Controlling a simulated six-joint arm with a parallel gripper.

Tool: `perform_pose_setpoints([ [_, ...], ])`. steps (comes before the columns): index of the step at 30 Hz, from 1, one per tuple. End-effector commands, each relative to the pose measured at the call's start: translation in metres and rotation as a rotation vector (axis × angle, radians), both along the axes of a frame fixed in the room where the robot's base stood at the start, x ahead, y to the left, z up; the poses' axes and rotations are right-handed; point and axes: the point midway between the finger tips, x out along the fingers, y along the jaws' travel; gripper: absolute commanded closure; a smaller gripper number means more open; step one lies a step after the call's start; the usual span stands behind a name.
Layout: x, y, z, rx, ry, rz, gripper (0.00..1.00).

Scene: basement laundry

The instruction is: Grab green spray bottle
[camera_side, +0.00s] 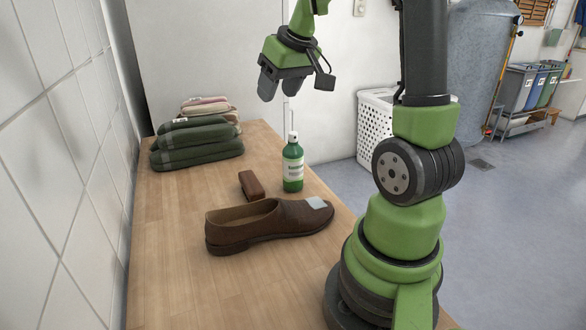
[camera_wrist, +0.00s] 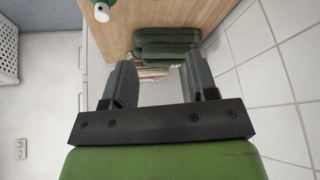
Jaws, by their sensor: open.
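A green spray bottle (camera_side: 293,163) with a white top and a pale label stands upright on the wooden table, near the table's right edge. In the wrist view only part of the bottle (camera_wrist: 103,14) shows at the top edge, left of the jaws. My gripper (camera_side: 267,88) is open and empty, raised well above the table, up and to the left of the bottle in the side view. In the wrist view my gripper (camera_wrist: 160,82) has its two dark fingers apart, with folded cloths seen beyond them.
Folded green cloths (camera_side: 197,143) are stacked at the table's back left. A tiled wall (camera_side: 60,160) runs along the left. A white basket (camera_side: 376,125) stands beyond the table.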

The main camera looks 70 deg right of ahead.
Motion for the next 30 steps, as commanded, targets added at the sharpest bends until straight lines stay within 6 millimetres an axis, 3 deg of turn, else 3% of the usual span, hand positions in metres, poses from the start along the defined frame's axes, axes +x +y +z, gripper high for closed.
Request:
perform_pose_setpoints([
  [1, -0.004, -0.025, -0.013, -0.002, 0.024, -0.022, 0.47],
  [3, -0.009, -0.050, -0.027, -0.011, 0.045, -0.032, 0.47],
  [6, -0.017, -0.074, -0.041, -0.021, 0.065, -0.037, 0.47],
  [9, -0.020, -0.085, -0.050, -0.024, 0.075, -0.038, 0.47],
  [16, -0.010, -0.092, -0.081, -0.022, 0.079, -0.035, 0.47],
  [23, -0.003, -0.094, -0.100, -0.024, 0.078, -0.035, 0.47],
  [30, 0.008, -0.098, -0.133, -0.023, 0.078, -0.036, 0.47],
])
